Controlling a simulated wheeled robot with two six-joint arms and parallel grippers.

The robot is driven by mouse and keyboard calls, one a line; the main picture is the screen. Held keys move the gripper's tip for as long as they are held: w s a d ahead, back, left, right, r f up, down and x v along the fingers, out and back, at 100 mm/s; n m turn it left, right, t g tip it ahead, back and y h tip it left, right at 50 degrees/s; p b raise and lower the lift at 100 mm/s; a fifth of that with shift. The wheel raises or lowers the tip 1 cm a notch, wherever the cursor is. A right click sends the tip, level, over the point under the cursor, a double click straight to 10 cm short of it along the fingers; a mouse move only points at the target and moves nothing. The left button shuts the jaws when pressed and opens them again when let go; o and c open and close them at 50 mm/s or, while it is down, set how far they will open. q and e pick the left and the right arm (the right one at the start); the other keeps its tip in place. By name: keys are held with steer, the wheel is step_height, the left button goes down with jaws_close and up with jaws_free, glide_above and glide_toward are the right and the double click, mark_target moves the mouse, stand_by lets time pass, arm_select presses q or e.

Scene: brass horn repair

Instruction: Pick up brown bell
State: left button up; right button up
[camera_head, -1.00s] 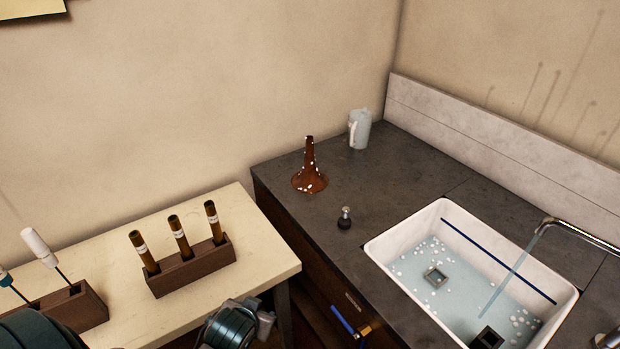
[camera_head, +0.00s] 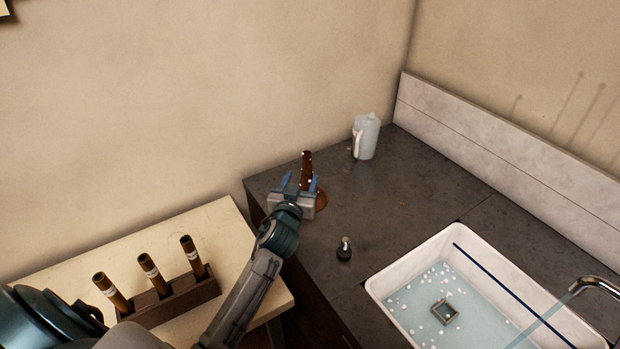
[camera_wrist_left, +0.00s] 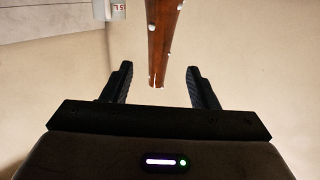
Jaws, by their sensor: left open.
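The brown bell (camera_head: 307,172) stands upright on the dark counter near its left back part, with its narrow end up and white specks on it. My left gripper (camera_head: 301,184) is open at the bell, and its palm hides part of the bell's flared base. In the left wrist view the bell's narrow stem (camera_wrist_left: 158,45) shows between and beyond the two open fingers of the left gripper (camera_wrist_left: 158,85). The stem does not appear to be gripped. My right gripper is in neither view.
A pale jug (camera_head: 367,137) stands behind and right of the bell. A small dark item with a metal top (camera_head: 344,249) stands in front on the counter. A sink with water (camera_head: 378,288) lies to the right. A rack of brown tubes (camera_head: 171,300) is on the pale table.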

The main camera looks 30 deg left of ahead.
mark_target(306, 168)
arm_select(q)
steer(key=shift+w+a+r+p, duration=0.2)
steer(key=shift+w+r+p, duration=0.2)
steer(key=shift+w+r, duration=0.3)
steer(key=shift+w+a+f, duration=0.1)
steer(key=shift+w, duration=0.25)
steer(key=shift+w+f, duration=0.15)
steer(key=shift+w, duration=0.2)
steer(key=p+x, duration=0.1)
steer(key=x, duration=0.1)
steer(key=p+x, duration=0.1)
steer(key=x, duration=0.1)
steer(key=shift+f, duration=0.25)
steer(key=shift+w, duration=0.45)
steer(key=shift+w+a+f, duration=0.15)
steer(key=shift+w+f, duration=0.05)
steer(key=shift+w, duration=0.1)
steer(key=shift+r, duration=0.1)
jaws_close()
